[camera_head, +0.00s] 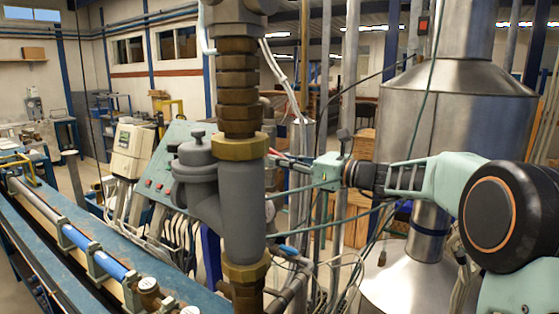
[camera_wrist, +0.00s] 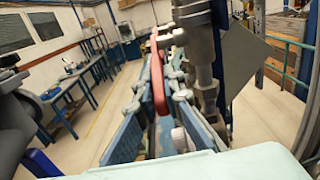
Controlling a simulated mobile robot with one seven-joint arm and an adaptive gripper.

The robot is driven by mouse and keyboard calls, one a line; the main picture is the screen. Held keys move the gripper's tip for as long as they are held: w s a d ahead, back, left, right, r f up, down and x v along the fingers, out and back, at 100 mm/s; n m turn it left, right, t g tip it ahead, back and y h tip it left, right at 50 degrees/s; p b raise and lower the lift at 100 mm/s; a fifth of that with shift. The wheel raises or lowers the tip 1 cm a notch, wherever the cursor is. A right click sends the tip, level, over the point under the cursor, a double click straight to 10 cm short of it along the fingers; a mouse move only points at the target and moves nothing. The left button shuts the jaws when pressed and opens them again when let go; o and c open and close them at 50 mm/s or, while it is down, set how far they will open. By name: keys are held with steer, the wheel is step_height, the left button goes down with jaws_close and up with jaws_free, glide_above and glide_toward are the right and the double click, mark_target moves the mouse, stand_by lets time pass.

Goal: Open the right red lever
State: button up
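A long red lever (camera_wrist: 158,85) hangs roughly lengthwise in the middle of the wrist view. Its upper end is near a grey metal valve or pipe body (camera_wrist: 200,60). In the head view a small bit of red (camera_head: 274,152) shows just right of the thick grey vertical pipe (camera_head: 242,200), which may be the lever. My gripper (camera_head: 290,160) reaches in from the right, close to that pipe. Contact with the lever cannot be told.
A bench with blue rails and a blue tube (camera_head: 90,255) runs along the left. A sloped control panel (camera_head: 170,165) stands behind the pipe. A large metal tank (camera_head: 440,110) is behind my arm. Cables and thin pipes hang below my gripper.

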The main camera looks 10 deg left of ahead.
steer(key=shift+f+b, duration=0.2)
steer(key=shift+b, duration=0.15)
jaws_close()
steer(key=shift+f+y+b, duration=0.3)
steer(key=shift+b, duration=0.5)
steer(key=a+f+t+y+b, duration=0.1)
steer(key=y+b, duration=0.1)
steer(key=b, duration=0.3)
steer(key=a+f+y+b, duration=0.1)
steer(key=y+b, duration=0.1)
steer(key=b, duration=0.4)
steer(key=w+a+f+t+y+b, duration=0.1)
steer(key=y+b, duration=0.1)
steer(key=b, duration=0.3)
steer(key=shift+w+a+f+t+y, duration=0.1)
steer(key=shift+f+t+y, duration=0.2)
steer(key=shift+f, duration=0.05)
steer(key=shift+w+a+y+b, duration=0.15)
steer(key=shift+a+y+b, duration=0.35)
steer(key=shift+y+b, duration=0.45)
steer(key=shift+t, duration=0.3)
steer(key=o, duration=0.6)
jaws_free()
